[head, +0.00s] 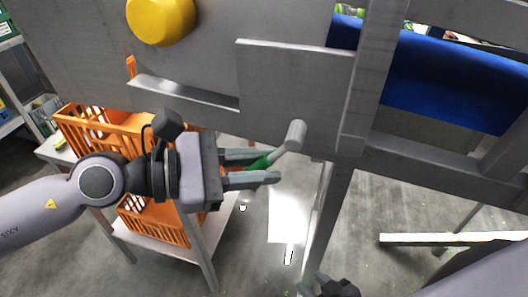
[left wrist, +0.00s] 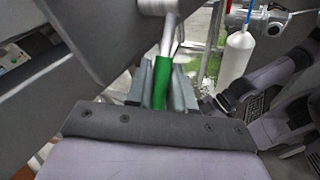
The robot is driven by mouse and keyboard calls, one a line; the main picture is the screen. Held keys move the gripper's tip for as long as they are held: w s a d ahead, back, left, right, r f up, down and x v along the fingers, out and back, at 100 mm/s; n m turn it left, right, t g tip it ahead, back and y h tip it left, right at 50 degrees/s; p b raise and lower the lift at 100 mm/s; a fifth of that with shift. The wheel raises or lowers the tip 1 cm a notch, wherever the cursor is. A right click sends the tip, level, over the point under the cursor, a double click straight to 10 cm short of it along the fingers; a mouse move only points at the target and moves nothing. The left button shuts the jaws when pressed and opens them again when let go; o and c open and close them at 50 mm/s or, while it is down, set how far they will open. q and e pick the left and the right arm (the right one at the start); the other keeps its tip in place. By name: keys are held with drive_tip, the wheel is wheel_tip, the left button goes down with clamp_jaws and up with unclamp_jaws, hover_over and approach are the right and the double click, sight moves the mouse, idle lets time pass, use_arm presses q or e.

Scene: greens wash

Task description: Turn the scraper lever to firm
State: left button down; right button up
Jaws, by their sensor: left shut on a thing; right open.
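The scraper lever (head: 292,139) is a grey metal rod on a round pivot at the lower edge of the grey machine panel. Its green grip (head: 257,163) points down and left in the head view. My left gripper (head: 262,167) is shut on the green grip, with one finger on each side of it. The green grip (left wrist: 161,83) also shows between the fingers in the left wrist view. No firm marking can be made out. My right gripper (head: 328,287) shows only in part at the bottom edge of the head view, away from the lever, and is open.
A yellow knob (head: 160,20) sits on the panel above. Orange crates (head: 127,123) stand on a rack behind my left arm. A blue belt (head: 452,86) runs at the upper right behind the grey frame. A white bottle (left wrist: 235,58) shows in the left wrist view.

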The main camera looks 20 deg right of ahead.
use_arm(q)
drive_tip(key=shift+w+a+r+m+y+p, duration=0.1)
drive_tip(key=shift+a+r+m+y+p, duration=0.1)
drive_tip(key=shift+r+y+p, duration=0.15)
drive_tip(key=shift+w+a+r+m+y+p, duration=0.1)
drive_tip(key=shift+r+m+y+p, duration=0.15)
drive_tip(key=shift+p, duration=0.2)
drive_tip(key=shift+w+a+t+y, duration=0.1)
drive_tip(key=shift+t+y, duration=0.2)
drive_tip(key=shift+y, duration=0.1)
use_arm(e)
wheel_tip(320, 180, up, 3)
use_arm(q)
drive_tip(key=c, duration=1.1)
unclamp_jaws()
drive_tip(key=shift+r, duration=0.1)
drive_tip(key=shift+w, duration=0.1)
